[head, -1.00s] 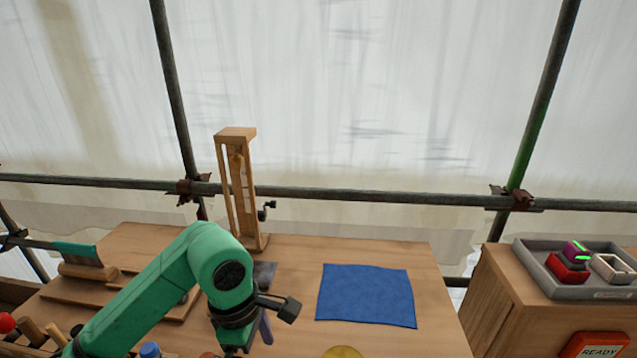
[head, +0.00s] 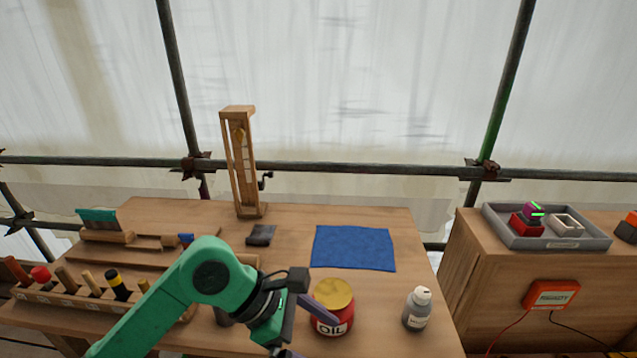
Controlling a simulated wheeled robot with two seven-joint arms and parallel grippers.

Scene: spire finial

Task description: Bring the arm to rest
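My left arm, green, comes in from the bottom left over the workbench (head: 408,312). Its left gripper (head: 303,331) is low in the head view, at the near side of the bench. Its two purple fingers stand apart with nothing visible between them, though the lower one is partly cut off by the frame edge. One finger overlaps the red oil tin (head: 331,327) with its yellow lid in the picture; I cannot tell whether they touch. My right gripper is not in view.
A blue cloth (head: 353,248), grey bottle (head: 416,310) and wooden stand with a crank (head: 247,178) are on the bench. A tool rack (head: 75,300) is at left. A grey tray (head: 550,237) with small blocks and an orange READY box (head: 551,294) are at right.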

